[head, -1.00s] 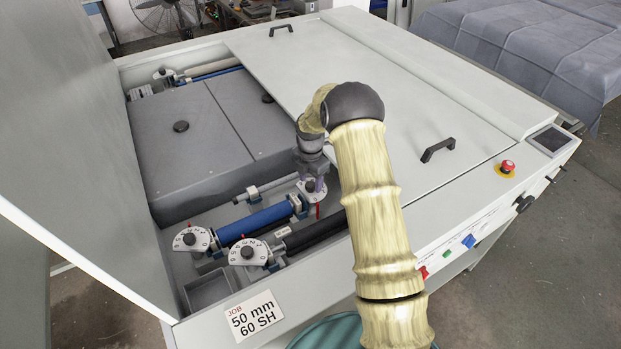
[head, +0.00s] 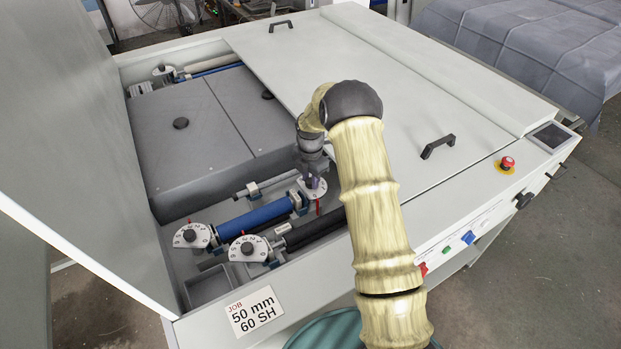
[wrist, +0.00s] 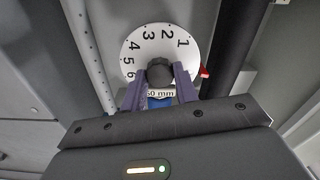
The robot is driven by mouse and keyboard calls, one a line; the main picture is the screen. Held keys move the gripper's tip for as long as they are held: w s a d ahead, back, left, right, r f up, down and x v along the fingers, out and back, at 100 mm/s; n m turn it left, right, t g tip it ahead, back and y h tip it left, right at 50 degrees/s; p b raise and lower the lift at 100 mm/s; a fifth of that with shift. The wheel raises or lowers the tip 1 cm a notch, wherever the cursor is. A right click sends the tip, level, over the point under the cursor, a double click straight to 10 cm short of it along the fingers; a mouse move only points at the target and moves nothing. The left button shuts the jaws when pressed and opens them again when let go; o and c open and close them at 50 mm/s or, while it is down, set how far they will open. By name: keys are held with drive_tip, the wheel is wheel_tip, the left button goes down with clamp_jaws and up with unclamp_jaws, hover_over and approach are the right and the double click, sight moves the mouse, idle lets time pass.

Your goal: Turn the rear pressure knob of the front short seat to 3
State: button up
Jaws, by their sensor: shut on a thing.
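The rear dial is a white disc (wrist: 168,48) with black numbers 1 to 6 around its edge and a dark round knob (wrist: 160,70) at its centre. My gripper (wrist: 159,84) has its purple fingers shut on that knob, one finger on each side. A red pointer (wrist: 204,72) stands at the disc's right edge in the wrist view, past the 1; no number shows beside it, and the right finger hides part of the disc there. In the head view my gripper (head: 313,179) comes down over the dial (head: 318,191), hiding most of it, with the red pointer (head: 318,207) below.
A blue roller (head: 252,222) and a black roller (head: 318,231) run toward two front dials, one left (head: 190,236) and one right (head: 247,249). A grey cover block (head: 195,140) lies behind. A card (head: 256,311) reads JOB 50 mm 60 SH.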

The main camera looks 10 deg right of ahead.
drive_tip(key=m+b, duration=0.3)
drive_tip(key=m, duration=0.3)
drive_tip(key=shift+w+m, duration=0.1)
drive_tip(key=shift+m, duration=0.2)
drive_tip(key=m+b, duration=0.1)
drive_tip(key=m, duration=0.2)
drive_tip(key=shift+m, duration=0.3)
drive_tip(key=m+b, duration=0.1)
drive_tip(key=m, duration=0.7)
drive_tip(key=shift+b, duration=0.4)
drive_tip(key=m, duration=0.5)
drive_tip(key=shift+w+r, duration=0.1)
drive_tip(key=shift+r, duration=0.05)
drive_tip(key=o, duration=1)
